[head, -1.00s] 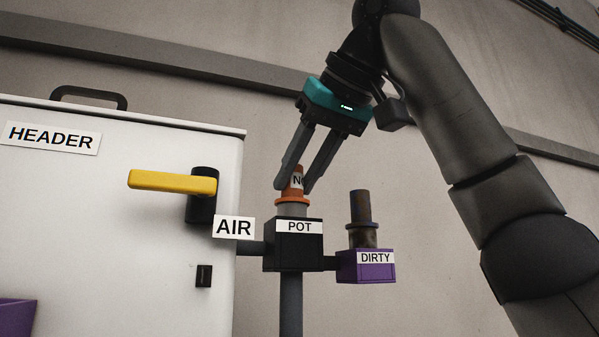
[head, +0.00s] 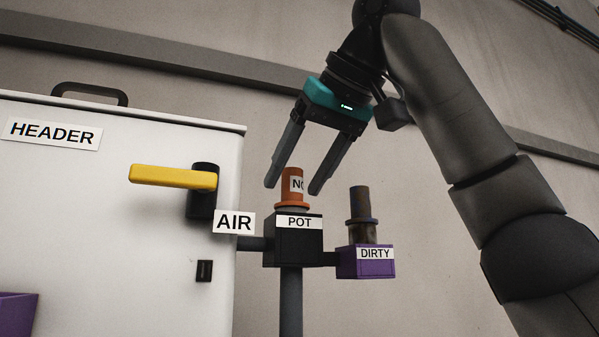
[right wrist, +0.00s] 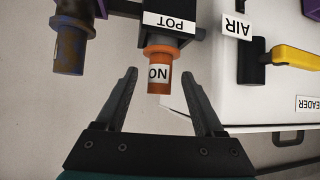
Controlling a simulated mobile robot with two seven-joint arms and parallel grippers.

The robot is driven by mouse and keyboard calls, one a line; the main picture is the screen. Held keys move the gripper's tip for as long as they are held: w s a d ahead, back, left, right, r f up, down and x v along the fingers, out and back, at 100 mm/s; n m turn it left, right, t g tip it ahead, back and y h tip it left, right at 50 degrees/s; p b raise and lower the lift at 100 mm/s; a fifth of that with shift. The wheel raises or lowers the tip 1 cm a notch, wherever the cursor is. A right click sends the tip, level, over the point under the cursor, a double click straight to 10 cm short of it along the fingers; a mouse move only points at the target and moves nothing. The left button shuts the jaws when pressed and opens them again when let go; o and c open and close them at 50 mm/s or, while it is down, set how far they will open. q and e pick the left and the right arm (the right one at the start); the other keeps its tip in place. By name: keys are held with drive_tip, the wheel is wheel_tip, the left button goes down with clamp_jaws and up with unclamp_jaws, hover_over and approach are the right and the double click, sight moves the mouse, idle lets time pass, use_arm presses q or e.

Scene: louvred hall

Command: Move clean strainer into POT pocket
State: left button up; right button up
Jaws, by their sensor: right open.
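The clean strainer (head: 289,182) is an orange cylinder with a collar and a white label reading "NO". The right wrist view shows the strainer (right wrist: 160,75) between the spread fingers (right wrist: 160,75). My left gripper is not in view.
A rusty brown strainer (head: 360,203) stands in the purple DIRTY box (head: 366,268), just right of the pot. At left is a white HEADER cabinet (head: 110,240) with a yellow lever (head: 172,177) and an AIR label (head: 233,222).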

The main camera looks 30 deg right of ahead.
use_arm(q)
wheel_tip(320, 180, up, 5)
drive_tip(key=p, duration=0.5)
use_arm(e)
drive_tip(key=s+r, duration=0.3)
drive_tip(key=r, duration=0.3)
drive_tip(key=shift+s, duration=0.15)
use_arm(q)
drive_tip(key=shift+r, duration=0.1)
use_arm(e)
drive_tip(key=shift+r, duration=0.1)
